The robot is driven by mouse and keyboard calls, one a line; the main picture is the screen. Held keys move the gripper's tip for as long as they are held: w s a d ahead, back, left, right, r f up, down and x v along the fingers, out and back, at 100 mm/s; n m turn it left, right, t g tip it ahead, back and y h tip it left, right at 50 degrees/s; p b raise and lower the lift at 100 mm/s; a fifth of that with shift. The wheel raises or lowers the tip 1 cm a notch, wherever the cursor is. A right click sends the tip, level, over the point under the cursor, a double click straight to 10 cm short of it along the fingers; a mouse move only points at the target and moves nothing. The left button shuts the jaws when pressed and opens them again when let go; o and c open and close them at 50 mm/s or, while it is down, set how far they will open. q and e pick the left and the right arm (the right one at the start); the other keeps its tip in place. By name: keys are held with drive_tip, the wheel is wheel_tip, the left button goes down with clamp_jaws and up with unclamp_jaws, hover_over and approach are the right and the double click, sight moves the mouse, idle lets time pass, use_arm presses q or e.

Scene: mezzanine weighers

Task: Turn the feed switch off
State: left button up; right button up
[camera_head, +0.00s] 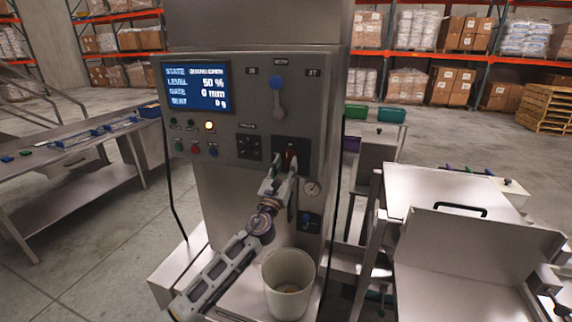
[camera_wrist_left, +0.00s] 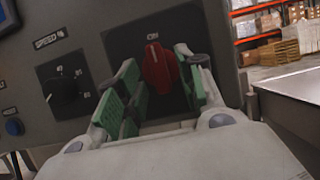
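The feed switch appears to be the red rotary knob (camera_head: 291,157) on the front panel of the grey machine. In the left wrist view the red knob (camera_wrist_left: 157,68) points roughly upward, below the word ON. My left gripper (camera_head: 283,167) is at the panel in front of the knob. In the left wrist view its green-padded fingers (camera_wrist_left: 160,88) stand open on either side of the knob. A gap shows between the knob and the pads, so I see no grip on it. My right gripper is not visible.
A black selector dial (camera_wrist_left: 65,88) sits left of the knob. A lit screen (camera_head: 196,87), small buttons and a blue-tipped lever (camera_head: 277,95) are on the panel. A pale bucket (camera_head: 288,285) stands below my left wrist. A steel bench (camera_head: 75,155) is at left, another machine (camera_head: 455,245) at right.

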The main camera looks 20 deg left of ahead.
use_arm(q)
drive_tip(key=shift+w+r, duration=0.15)
drive_tip(key=shift+w, duration=0.15)
drive_tip(key=shift+c, duration=0.4)
drive_tip(key=c, duration=0.7)
clamp_jaws()
